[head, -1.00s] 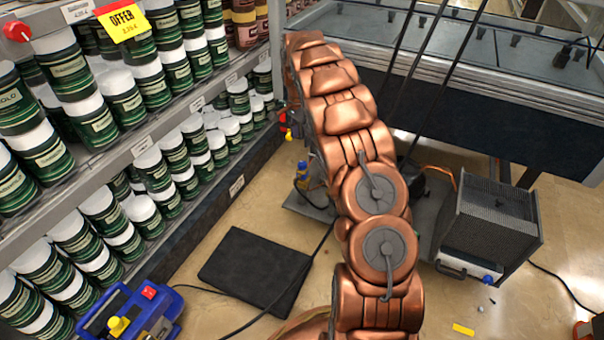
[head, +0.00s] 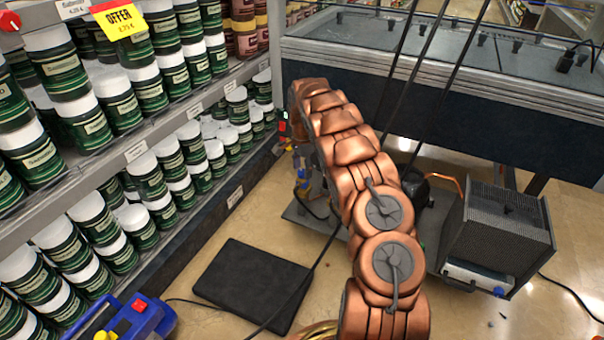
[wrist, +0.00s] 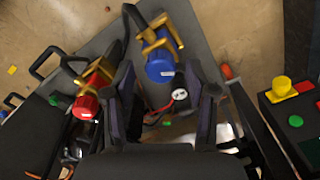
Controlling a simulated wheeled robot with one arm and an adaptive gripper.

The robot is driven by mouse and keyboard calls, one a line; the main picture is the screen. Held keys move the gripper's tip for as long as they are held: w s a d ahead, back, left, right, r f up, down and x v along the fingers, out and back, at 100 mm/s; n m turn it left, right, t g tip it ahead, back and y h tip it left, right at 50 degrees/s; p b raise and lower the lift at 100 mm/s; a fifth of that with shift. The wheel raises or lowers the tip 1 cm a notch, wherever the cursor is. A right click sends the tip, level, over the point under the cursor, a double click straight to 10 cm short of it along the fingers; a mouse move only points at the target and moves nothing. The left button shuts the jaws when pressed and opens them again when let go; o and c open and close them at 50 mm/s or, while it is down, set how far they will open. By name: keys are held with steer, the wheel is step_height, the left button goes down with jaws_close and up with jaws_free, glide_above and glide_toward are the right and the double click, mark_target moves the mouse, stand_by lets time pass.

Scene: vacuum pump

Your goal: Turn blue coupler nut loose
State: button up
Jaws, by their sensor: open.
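A red coupler (wrist: 87,106) on a similar brass fitting is to the left, just outside the left finger. In the head view, my copper arm hides most of the pump area, and my gripper is out of sight behind it. Small blue and yellow parts (head: 302,184) show left of the arm, too small to tell apart.
A round gauge (wrist: 181,94) with a red hose sits just below the blue nut. A control box with a yellow knob (wrist: 282,89) is at the right. Stocked shelves (head: 120,160) line the left. A black mat (head: 250,285) and a metal-mesh box (head: 500,235) are on the floor.

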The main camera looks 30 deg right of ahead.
steer(key=shift+f, duration=0.45)
jaws_close()
